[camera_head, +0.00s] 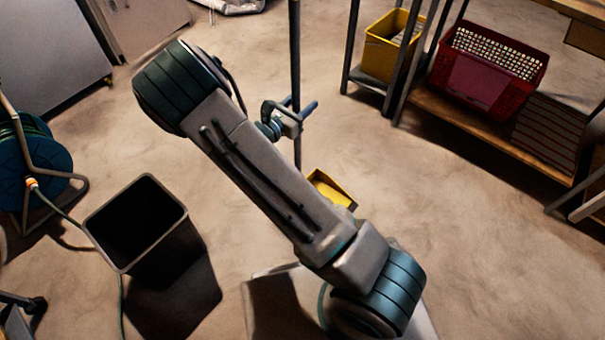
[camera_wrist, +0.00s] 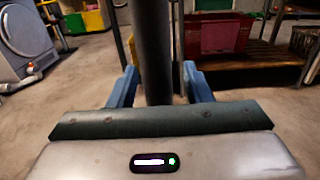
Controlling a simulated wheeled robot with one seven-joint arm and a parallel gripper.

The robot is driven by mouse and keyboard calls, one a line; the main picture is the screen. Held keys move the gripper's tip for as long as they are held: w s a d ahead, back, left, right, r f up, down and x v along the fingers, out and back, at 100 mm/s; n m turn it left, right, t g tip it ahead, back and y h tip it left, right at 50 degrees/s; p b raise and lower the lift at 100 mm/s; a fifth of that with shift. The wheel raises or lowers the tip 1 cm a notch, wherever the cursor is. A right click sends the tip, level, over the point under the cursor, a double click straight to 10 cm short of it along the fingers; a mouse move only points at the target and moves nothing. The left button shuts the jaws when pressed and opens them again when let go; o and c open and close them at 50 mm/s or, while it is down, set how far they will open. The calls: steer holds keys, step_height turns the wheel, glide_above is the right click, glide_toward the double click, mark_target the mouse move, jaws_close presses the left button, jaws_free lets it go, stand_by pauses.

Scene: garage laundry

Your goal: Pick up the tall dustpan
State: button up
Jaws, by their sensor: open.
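The tall dustpan has a dark upright pole (camera_head: 296,60) and a yellow pan (camera_head: 329,187) on the floor, partly hidden by my arm. In the wrist view the pole (camera_wrist: 153,45) stands upright between my two blue fingers, with a gap on each side. My gripper (camera_head: 302,108) is open at the pole, well above the pan; it also shows in the wrist view (camera_wrist: 161,88). I see no finger clearly touching the pole.
A black bin (camera_head: 136,222) stands at lower left, beside a hose reel (camera_head: 30,165). The floor around the dustpan is mostly clear.

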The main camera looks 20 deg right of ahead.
jaws_close()
stand_by(1.4)
